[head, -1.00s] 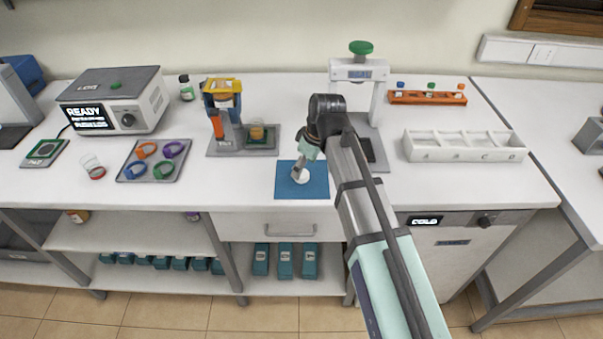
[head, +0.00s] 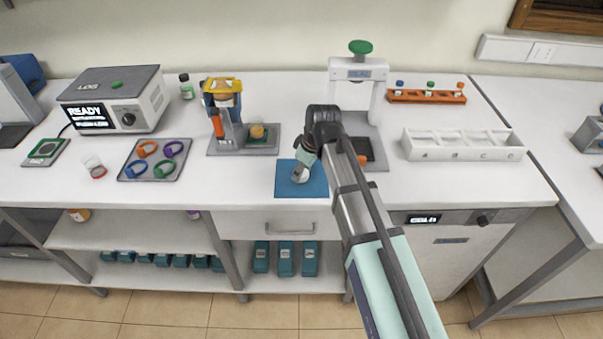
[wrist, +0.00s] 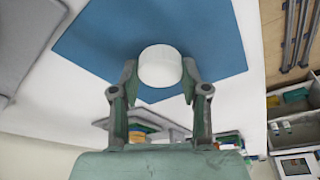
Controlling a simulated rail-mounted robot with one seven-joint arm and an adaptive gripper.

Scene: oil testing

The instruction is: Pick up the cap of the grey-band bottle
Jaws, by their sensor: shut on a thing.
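A white round cap (wrist: 160,66) is between the fingertips of my gripper (wrist: 160,82) in the wrist view. My gripper is shut on it from both sides. In the head view the cap (head: 299,177) shows as a pale shape under my gripper (head: 302,168), over the blue mat (head: 287,187). The blue mat also shows behind the cap in the wrist view (wrist: 105,35). I cannot tell how far the cap is from the mat. No grey-band bottle can be made out.
Left of the mat stands a blue and yellow device (head: 224,105). A tray with coloured rings (head: 128,178) lies further left. A white compartment box (head: 464,153) stands to the right, and a white press frame (head: 336,78) stands behind my arm.

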